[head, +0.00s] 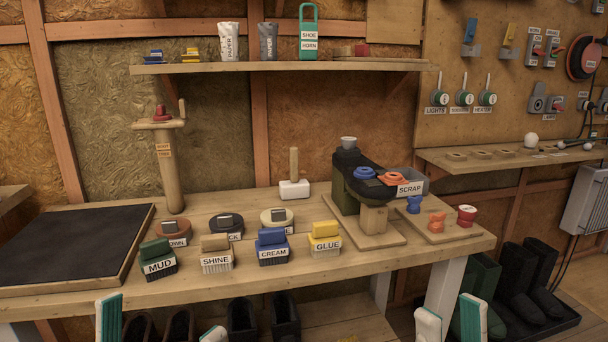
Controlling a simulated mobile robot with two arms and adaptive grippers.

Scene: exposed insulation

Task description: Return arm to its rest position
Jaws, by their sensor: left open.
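My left gripper (162,328) shows at the bottom left edge, with two white, teal-padded fingertips wide apart and nothing between them. My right gripper (450,322) shows at the bottom edge right of the middle. Its two white and teal fingertips stand apart, closer together than the left pair, with nothing held between them. Both grippers appear in front of the wooden workbench (330,285), apart from its objects. The arms behind the fingertips are out of view.
Brushes labelled MUD (158,260), SHINE (216,254), CREAM (272,247) and GLUE (325,238) line the bench front. A dark mat (70,245) lies left. A machine (352,185) stands right, near a SCRAP bin (410,186). Boots (525,280) stand below right.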

